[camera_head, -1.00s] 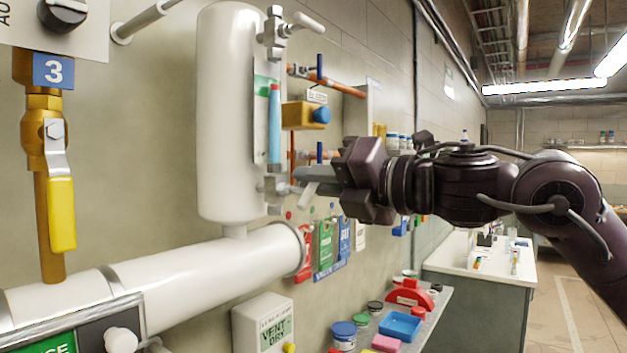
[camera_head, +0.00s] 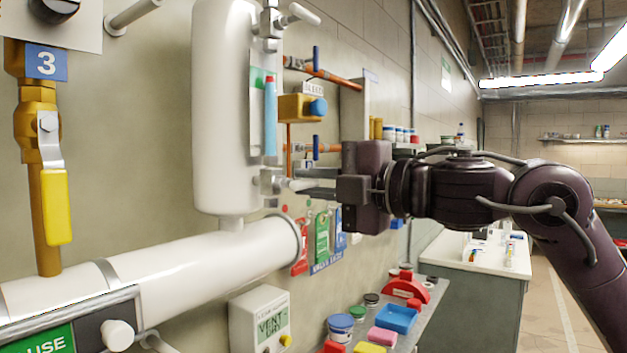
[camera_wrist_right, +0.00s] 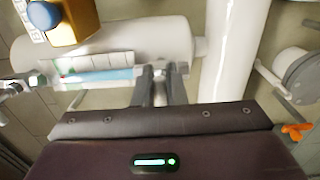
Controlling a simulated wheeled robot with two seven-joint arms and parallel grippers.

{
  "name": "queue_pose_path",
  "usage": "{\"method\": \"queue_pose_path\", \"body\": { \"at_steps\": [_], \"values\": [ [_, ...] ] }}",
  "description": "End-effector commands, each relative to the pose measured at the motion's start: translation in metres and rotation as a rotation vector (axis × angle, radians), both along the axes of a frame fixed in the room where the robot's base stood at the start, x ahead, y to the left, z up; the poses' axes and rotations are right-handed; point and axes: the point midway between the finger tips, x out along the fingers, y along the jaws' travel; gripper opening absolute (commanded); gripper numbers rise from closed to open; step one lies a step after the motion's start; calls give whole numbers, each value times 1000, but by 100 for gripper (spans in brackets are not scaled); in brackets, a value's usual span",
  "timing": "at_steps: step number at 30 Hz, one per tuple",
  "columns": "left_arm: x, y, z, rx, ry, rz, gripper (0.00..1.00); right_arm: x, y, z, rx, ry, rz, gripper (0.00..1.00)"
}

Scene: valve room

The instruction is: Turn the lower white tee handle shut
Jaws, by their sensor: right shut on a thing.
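The lower white tee handle (camera_head: 302,184) sticks out to the right from the lower gauge valve (camera_head: 270,182) at the foot of the white vessel (camera_head: 222,110). My right gripper (camera_head: 318,190) is shut on this handle. Its fingers reach left from the dark gripper body and partly hide the handle. In the right wrist view, the fingers (camera_wrist_right: 159,86) stand close together at the valve beside the vessel (camera_wrist_right: 110,45), and the handle between them is hard to make out. The similar upper white handle (camera_head: 304,14) sits on the upper valve. My left gripper is not in view.
A brass block with a blue knob (camera_head: 302,107) and copper pipes are on the wall just above my right gripper. A thick white pipe (camera_head: 190,265) runs below the vessel. A shelf with jars and a blue tray (camera_head: 397,318) lies below the arm.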

Motion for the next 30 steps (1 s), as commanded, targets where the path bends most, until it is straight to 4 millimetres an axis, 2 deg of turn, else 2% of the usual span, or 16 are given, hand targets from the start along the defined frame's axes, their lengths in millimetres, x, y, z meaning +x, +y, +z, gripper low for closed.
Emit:
{"method": "queue_pose_path", "body": {
  "at_steps": [17, 18, 22, 30],
  "values": [
    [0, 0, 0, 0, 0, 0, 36, 1, -1, 0, 21, 25, -3, 0],
    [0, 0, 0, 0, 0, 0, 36, 1, -1, 0, 20, 26, -3, 15],
    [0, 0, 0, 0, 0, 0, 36, 1, 0, 0, 20, 25, -2, 32],
    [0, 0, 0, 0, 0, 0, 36, 0, -1, -1, 18, 24, -1, 33]
  ]
}}
